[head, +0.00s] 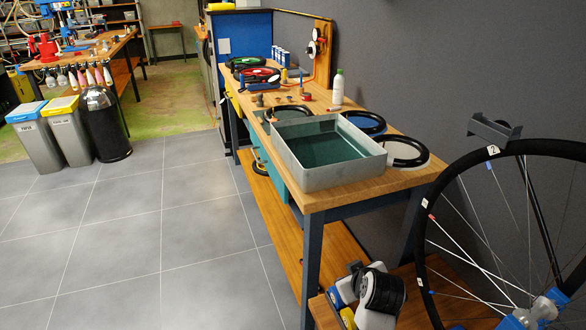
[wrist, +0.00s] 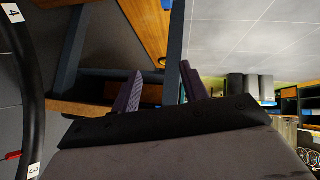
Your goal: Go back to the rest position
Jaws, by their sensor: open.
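My gripper (wrist: 163,88) shows in the wrist view with its two dark fingers spread apart. Nothing is held between them; the workbench's legs and wooden boards show behind. A wheel rim with number labels (wrist: 30,95) curves along the left edge of that view, apart from the fingers. I cannot make out my gripper for certain in the head view. There the wooden workbench (head: 345,197) carries a grey basin (head: 340,180) of dark green liquid. A bicycle wheel (head: 432,243) stands upright at the right.
Black rings on round pads, one of them blue (head: 366,122), lie around the basin, with a white bottle (head: 338,87) behind. Containers (head: 350,283) crowd a low wooden surface at the bottom. Bins (head: 67,130) stand at the left. The grey tiled floor (head: 130,245) is clear.

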